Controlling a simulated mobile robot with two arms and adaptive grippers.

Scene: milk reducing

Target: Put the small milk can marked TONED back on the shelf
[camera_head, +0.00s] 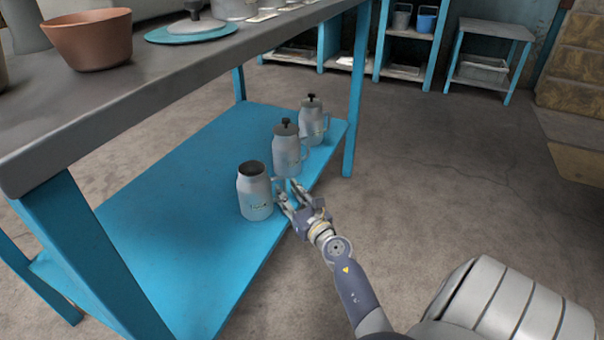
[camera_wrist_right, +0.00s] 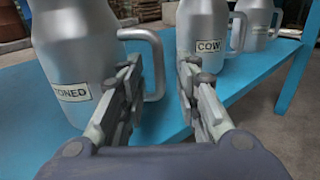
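The silver milk can marked TONED (camera_wrist_right: 75,60) stands upright on the blue lower shelf (camera_head: 160,200), nearest of three cans in the head view (camera_head: 254,195); its top is open, with no lid on it. My right gripper (camera_head: 285,196) is just to its right, at handle height. In the wrist view the right gripper (camera_wrist_right: 160,80) is open, with a clear gap between its fingers. The can's handle (camera_wrist_right: 155,70) shows in that gap; I cannot tell whether it is touched. The left gripper is out of view.
A can marked COW (camera_wrist_right: 208,40), lidded in the head view (camera_head: 287,155), stands just behind, with another lidded can (camera_head: 312,125) beyond. The table top (camera_head: 170,75) overhangs the shelf and bears a clay bowl (camera_head: 90,40). A blue leg (camera_head: 357,90) stands at the far corner.

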